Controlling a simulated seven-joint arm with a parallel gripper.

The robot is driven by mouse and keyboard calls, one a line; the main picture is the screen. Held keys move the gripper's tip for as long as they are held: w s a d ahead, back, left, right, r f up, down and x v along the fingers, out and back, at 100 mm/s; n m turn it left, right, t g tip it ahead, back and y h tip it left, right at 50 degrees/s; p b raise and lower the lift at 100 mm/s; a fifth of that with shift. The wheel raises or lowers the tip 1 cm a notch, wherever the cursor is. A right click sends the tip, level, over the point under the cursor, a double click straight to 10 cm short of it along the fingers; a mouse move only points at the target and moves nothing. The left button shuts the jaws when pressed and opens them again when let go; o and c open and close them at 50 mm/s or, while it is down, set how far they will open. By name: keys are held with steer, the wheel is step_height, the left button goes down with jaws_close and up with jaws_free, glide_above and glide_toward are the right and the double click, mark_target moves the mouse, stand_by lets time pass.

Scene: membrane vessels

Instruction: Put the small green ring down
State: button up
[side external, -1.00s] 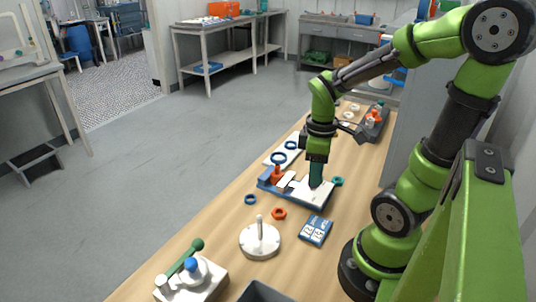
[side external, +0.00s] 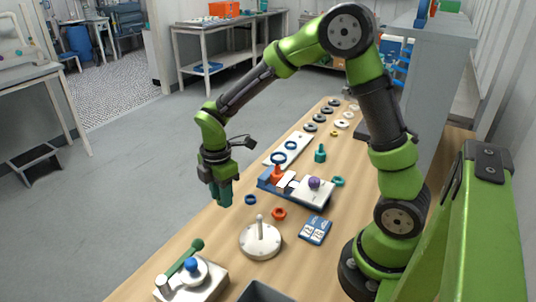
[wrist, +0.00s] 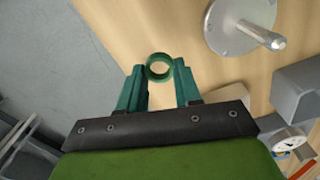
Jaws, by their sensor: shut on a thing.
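The small green ring (wrist: 158,66) is between my fingertips in the wrist view, with its hole facing the camera. My gripper (wrist: 159,78) is shut on it, one teal finger on each side. In the side external view, my gripper (side external: 223,197) points down near the table's left edge, left of the blue ring (side external: 250,199). The held ring cannot be made out there. Another teal-green ring (side external: 338,181) lies on the table beside the blue-and-white fixture (side external: 300,192).
A white disc with an upright peg (side external: 260,239) stands at the front, and an orange nut (side external: 279,214) lies behind it. A blue card (side external: 316,230), a white device with a green lever (side external: 191,277) and a dark tray (side external: 262,292) are nearby. Several rings (side external: 312,127) lie farther back.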

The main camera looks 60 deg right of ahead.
mark_target(225, 221)
step_height(225, 221, down, 7)
steer(key=shift+r, duration=0.15)
stand_by(0.4)
steer(key=o, duration=1)
step_height(225, 221, up, 12)
steer(key=shift+s+d+r+m+t+y, duration=0.1)
steer(key=shift+s+r+m+t+y, duration=0.25)
steer(key=shift+s+r+m+t, duration=1.65)
steer(key=shift+s+d+r+m+t+y, duration=0.1)
steer(key=shift+s+r+m+t+y, duration=0.25)
steer(key=shift+s+r+m, duration=2.5)
steer(key=shift+s+d+r+m+t+y, duration=0.2)
steer(key=shift+s+r+m+t, duration=1)
steer(key=shift+s+m, duration=2.55)
